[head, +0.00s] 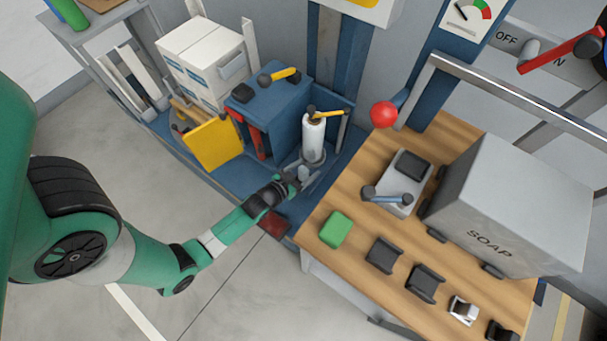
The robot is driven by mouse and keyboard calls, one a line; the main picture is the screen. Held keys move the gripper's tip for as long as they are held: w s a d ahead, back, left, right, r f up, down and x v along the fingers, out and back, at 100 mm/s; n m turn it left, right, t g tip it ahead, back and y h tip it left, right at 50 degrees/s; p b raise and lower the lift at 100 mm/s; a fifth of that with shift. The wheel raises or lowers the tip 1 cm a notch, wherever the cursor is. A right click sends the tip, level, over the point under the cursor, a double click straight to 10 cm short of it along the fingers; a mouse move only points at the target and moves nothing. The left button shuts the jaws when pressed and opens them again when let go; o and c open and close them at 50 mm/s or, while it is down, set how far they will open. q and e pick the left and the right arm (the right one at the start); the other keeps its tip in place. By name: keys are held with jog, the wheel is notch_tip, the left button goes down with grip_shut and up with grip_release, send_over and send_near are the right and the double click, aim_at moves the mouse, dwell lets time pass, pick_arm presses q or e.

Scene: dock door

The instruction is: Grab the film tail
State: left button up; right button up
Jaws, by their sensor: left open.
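A white roll of film (314,138) stands upright on the blue platform, with a yellow and black handle at its top. A loose tail of film cannot be made out at this size. My left gripper (302,178) is at the lower front of the roll, and its open fingers are small in the picture. I cannot tell whether the fingers touch the film. My right gripper is not in view.
A wooden bench (385,200) at right holds a green block (335,229), a grey soap box (510,205) and several dark holders. A red ball knob (384,114) stands near the roll.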

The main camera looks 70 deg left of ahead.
pick_arm(q)
jog(key=shift+x, duration=1.15)
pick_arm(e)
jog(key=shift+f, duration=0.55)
pick_arm(q)
grip_shut()
notch_tip(320, 180, up, 28)
jog(key=p, duration=1.5)
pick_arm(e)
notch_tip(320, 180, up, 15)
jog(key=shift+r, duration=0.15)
